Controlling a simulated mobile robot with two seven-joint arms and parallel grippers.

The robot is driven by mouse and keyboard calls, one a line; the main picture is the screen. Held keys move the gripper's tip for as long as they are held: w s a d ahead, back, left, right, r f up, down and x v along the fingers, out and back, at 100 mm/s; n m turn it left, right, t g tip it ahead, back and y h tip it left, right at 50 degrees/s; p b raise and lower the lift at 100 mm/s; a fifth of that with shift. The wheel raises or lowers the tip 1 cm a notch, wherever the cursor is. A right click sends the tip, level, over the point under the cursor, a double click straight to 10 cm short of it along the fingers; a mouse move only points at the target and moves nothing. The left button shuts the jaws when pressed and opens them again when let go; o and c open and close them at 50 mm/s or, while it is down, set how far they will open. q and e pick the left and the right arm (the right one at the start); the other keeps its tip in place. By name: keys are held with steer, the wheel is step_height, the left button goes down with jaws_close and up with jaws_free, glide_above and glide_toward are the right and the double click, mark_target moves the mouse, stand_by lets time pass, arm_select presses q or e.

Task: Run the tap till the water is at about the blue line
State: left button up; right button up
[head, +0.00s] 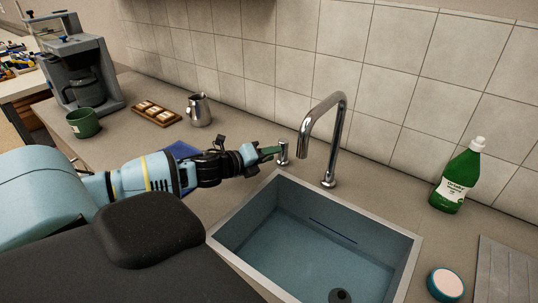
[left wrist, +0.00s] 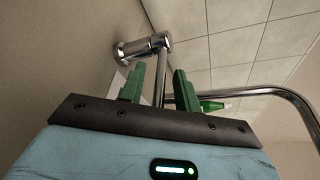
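The chrome tap (head: 334,115) arches over the sink (head: 413,247) from its back rim. Its lever post (head: 283,153) stands to the left of the spout. My left gripper (head: 271,151) reaches in from the left, its green fingertips beside the lever. In the left wrist view the green fingers (left wrist: 160,88) are apart, and the lever's thin rod (left wrist: 161,78) shows between them, with gaps on both sides. The blue line (head: 333,231) is a thin dark mark on the sink's back inner wall. No stream shows under the spout. I cannot tell any water level. My right gripper is out of view.
A green soap bottle (head: 456,178) and a round blue-rimmed pad (head: 446,284) are right of the sink. A steel jug (head: 199,110), brown tray (head: 156,113), green mug (head: 84,123) and coffee machine (head: 85,65) stand left. The tiled wall (head: 400,90) closes the back.

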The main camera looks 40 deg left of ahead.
arm_select(q)
jaws_close()
stand_by(0.3)
